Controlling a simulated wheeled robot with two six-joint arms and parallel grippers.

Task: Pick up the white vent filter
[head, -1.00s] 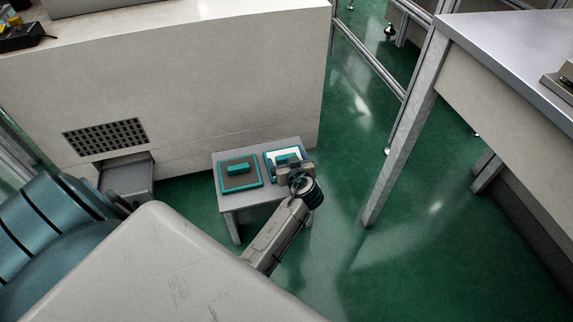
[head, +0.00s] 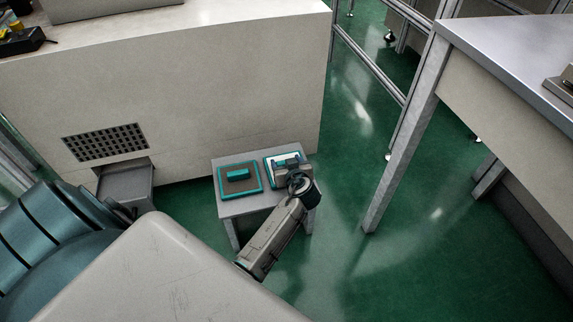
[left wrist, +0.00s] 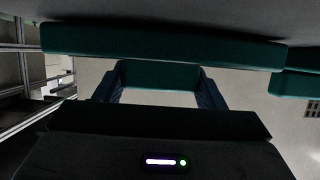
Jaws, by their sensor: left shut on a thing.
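The white vent filter (head: 269,166), a white pad in a teal frame, is at the right of a small grey table (head: 245,207) in the head view. My left gripper (head: 287,166) is over it and hides much of it. In the left wrist view, the fingers (left wrist: 160,88) are shut on the filter's teal handle (left wrist: 160,74). A long teal frame edge (left wrist: 160,44) crosses above the handle there. I cannot tell whether the filter is clear of the tabletop. My right gripper is not in view.
A brown filter in a teal frame (head: 252,188) lies close on the left. A beige cabinet (head: 230,90) with a vent grille (head: 104,142) stands behind the table. A metal-topped workbench (head: 510,50) is at right. Green floor (head: 340,250) is open between them.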

